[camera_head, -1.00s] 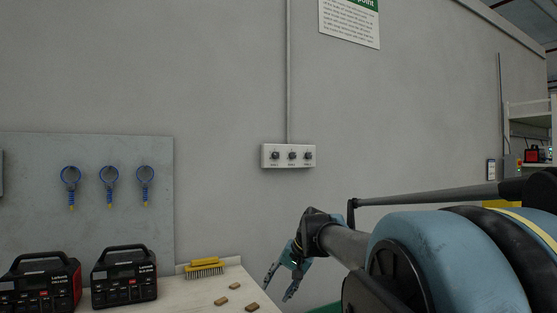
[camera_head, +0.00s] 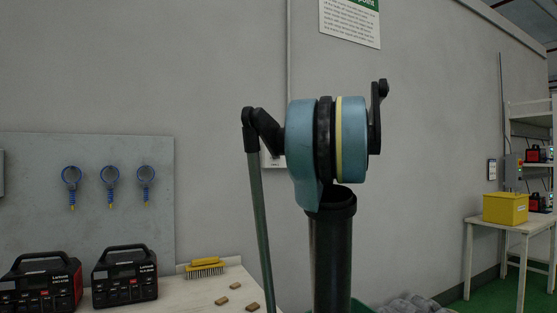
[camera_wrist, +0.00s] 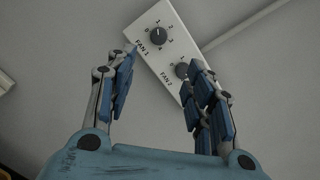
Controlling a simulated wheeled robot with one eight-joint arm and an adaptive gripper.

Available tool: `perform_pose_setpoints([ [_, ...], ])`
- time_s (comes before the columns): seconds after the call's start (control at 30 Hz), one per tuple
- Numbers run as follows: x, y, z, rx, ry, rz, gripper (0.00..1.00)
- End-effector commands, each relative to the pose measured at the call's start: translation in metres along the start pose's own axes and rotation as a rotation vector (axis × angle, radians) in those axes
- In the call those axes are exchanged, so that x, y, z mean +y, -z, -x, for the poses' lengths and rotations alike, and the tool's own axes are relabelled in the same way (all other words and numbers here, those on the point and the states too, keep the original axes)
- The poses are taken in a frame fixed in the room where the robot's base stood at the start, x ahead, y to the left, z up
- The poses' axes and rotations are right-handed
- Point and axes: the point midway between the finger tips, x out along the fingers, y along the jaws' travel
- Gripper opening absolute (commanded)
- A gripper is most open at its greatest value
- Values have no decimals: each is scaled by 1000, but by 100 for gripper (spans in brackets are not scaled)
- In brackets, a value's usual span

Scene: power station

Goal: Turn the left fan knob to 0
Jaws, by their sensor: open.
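In the wrist view a white control box (camera_wrist: 172,66) on the grey wall shows tilted, with a round black knob (camera_wrist: 158,36) marked FAN 1 and a numbered dial around it. A second knob (camera_wrist: 181,70) marked FAN 2 is partly behind my right finger. I cannot read the pointer setting for certain. My gripper (camera_wrist: 163,62) is open and empty, its blue fingers spread in front of the box, with the FAN 1 knob beyond the fingertips. In the head view only a left sliver of the box (camera_head: 267,160) shows; my arm hides the rest and the gripper.
Blue tools (camera_head: 109,185) hang on a panel (camera_head: 60,150). A table with a yellow box (camera_head: 505,208) stands at right.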

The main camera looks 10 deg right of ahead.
Motion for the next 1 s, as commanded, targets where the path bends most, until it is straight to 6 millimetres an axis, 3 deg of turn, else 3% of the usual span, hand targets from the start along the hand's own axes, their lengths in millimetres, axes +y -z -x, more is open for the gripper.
perform_pose_setpoints([
  [0.7, 3, -1, -118, -2, -5, 4, 48],
  [1.0, 2, 0, -154, 0, -4, 4, 48],
])
